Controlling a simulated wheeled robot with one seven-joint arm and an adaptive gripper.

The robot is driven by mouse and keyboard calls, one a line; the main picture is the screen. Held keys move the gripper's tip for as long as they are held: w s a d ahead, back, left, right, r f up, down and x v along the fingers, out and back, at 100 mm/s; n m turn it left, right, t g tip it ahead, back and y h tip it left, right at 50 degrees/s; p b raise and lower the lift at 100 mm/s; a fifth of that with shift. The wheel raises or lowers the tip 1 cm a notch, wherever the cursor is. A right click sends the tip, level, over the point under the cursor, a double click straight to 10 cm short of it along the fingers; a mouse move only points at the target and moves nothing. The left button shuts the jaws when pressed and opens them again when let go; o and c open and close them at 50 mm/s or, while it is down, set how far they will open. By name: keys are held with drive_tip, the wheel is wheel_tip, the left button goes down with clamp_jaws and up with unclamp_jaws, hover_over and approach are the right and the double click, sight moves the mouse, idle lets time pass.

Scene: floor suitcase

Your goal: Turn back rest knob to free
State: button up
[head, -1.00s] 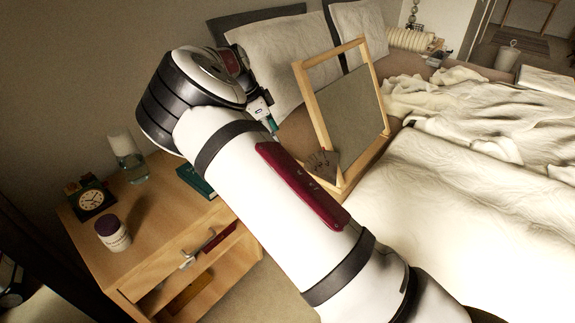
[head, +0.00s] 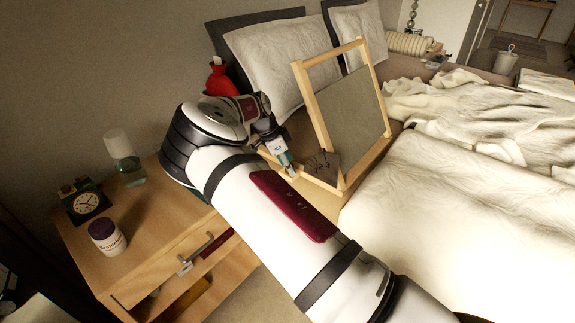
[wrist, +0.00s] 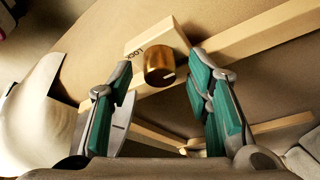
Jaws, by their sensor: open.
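The wooden back rest (head: 313,112) stands tilted up on the bed, with a mesh panel in its frame. In the wrist view its brass knob (wrist: 158,69) sits on a pale wooden rail (wrist: 172,36). The word LOCK is printed beside the knob, upside down, at its upper left. A light pointer line on the knob's face runs toward the lower right of the picture. My gripper (wrist: 162,78) is open, with one green-padded finger on either side of the knob and visible gaps between. In the head view my gripper (head: 288,168) is at the frame's lower left; the knob cannot be made out there.
Pillows (head: 275,65) and a red hot-water bottle (head: 220,80) are behind my arm. A dark fan-shaped piece (head: 323,165) is at the frame's base. Rumpled bedding lies right.

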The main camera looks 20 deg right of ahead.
clamp_jaws()
drive_tip(key=shift+n, duration=0.3)
drive_tip(key=n+t+p, duration=0.1)
drive_tip(key=n, duration=0.2)
drive_tip(key=shift+s+n+t+y+p, duration=0.1)
drive_tip(key=shift+n+t+y+p, duration=0.2)
drive_tip(key=shift+y+p, duration=0.1)
drive_tip(key=n, duration=0.2)
drive_tip(key=n+t+y, duration=0.1)
drive_tip(key=n, duration=0.1)
drive_tip(key=shift+d+n+p, duration=0.2)
drive_tip(key=shift+n+p, duration=0.1)
drive_tip(key=n+y, duration=0.1)
drive_tip(key=n, duration=0.1)
drive_tip(key=n+t+y+b, duration=0.1)
drive_tip(key=n, duration=0.2)
drive_tip(key=shift+d, duration=0.15)
drive_tip(key=shift+s+n+y+b, duration=0.1)
drive_tip(key=shift+n+y+b, duration=0.75)
drive_tip(key=shift+n, duration=1.15)
